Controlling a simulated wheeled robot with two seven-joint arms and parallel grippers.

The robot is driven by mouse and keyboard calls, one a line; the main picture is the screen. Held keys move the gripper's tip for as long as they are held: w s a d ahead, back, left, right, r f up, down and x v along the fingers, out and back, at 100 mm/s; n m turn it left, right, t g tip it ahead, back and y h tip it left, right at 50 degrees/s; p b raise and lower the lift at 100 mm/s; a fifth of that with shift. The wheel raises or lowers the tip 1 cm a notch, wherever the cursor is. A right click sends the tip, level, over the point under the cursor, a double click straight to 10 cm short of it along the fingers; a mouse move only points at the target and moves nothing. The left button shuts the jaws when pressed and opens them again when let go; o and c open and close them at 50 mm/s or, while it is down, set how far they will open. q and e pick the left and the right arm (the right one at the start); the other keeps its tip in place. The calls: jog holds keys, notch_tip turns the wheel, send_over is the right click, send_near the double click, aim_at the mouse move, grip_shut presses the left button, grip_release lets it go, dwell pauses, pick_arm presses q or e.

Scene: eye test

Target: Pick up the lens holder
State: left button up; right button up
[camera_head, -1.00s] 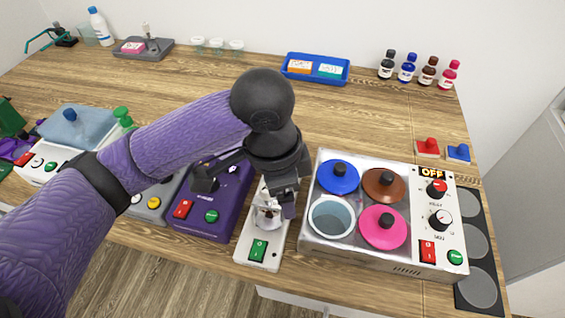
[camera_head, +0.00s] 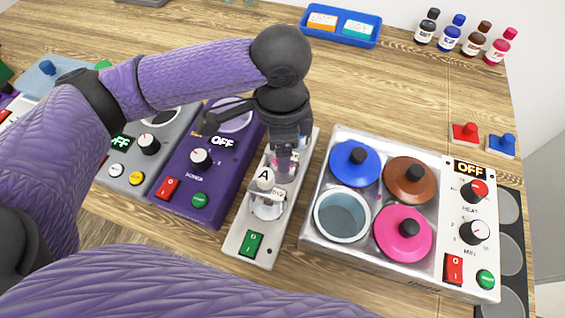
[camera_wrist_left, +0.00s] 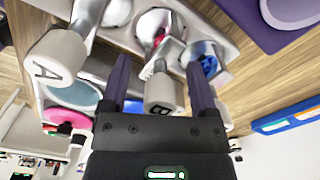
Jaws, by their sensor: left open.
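A narrow white stand with a green switch (camera_head: 240,262) holds pale, knob-like pieces with letters. One is marked A (camera_head: 265,177) in the head view, and it also shows at the left of the left wrist view (camera_wrist_left: 55,62). Another is marked B (camera_wrist_left: 162,92). I cannot tell for sure which part is the lens holder. My left gripper (camera_head: 286,170) is over the stand, pointing down, behind the A piece. In the left wrist view its open fingers (camera_wrist_left: 160,88) have the B piece between them, with gaps either side. My right gripper is not in view.
A purple device (camera_head: 170,205) stands left of the stand. A metal heater box (camera_head: 318,238) with coloured lids and an open pot (camera_head: 342,216) stands close on the right. A blue tray (camera_head: 372,38) and several bottles are at the back. The wood behind the heater is clear.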

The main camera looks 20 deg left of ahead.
pick_arm(q)
jog(key=shift+r, duration=0.1)
jog(key=shift+c, duration=0.5)
grip_shut()
